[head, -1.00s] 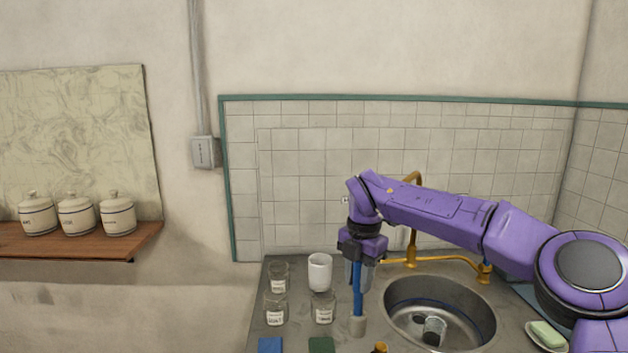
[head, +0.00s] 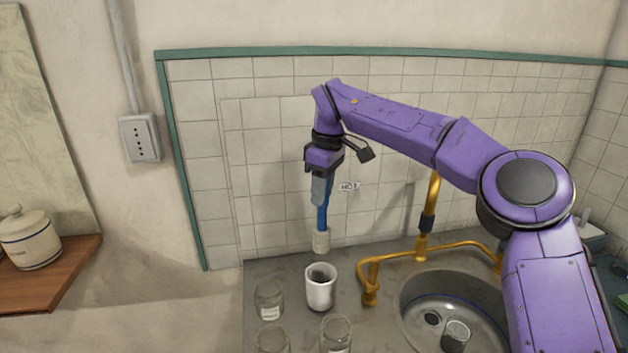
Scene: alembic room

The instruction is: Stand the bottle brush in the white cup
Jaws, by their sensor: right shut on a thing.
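The bottle brush (head: 322,218) has a blue handle and a pale, whitish head that hangs down. My right gripper (head: 321,185) is shut on the upper part of its handle and holds it upright. The white cup (head: 320,290) stands upright on the grey counter with its open mouth up. In the picture the brush head shows just above the cup's rim, apart from it. How far the brush is in front of or behind the cup is hard to tell. My left gripper is out of view.
The tiled wall (head: 270,150) is behind.

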